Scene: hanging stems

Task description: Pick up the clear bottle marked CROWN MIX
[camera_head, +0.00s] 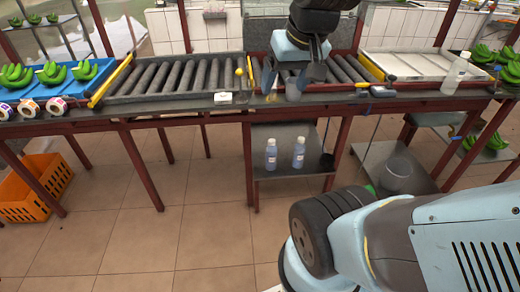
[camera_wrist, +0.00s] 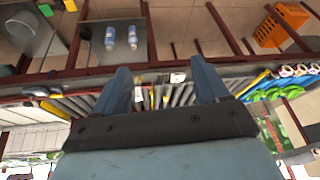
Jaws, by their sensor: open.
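A clear bottle (camera_head: 455,72) with a pale label stands upright at the right end of the bench, beside the white tray. Two bluish bottles with white labels, a left one (camera_head: 271,155) and a right one (camera_head: 298,152), stand on the lower shelf. These two also show in the upside-down wrist view (camera_wrist: 110,38) (camera_wrist: 132,37). No label is readable, so I cannot tell which is marked CROWN MIX. My gripper (camera_head: 288,78) is above the rollers, well left of the clear bottle. Its two fingers (camera_wrist: 160,75) are spread and empty in the wrist view.
A roller conveyor (camera_head: 180,75) fills the bench's middle. A blue tray of bananas (camera_head: 60,88), tape rolls (camera_head: 57,106) and a white block (camera_head: 223,98) are leftward. A white tray (camera_head: 410,65) is right. Below are a bucket (camera_head: 397,176) and an orange crate (camera_head: 36,187).

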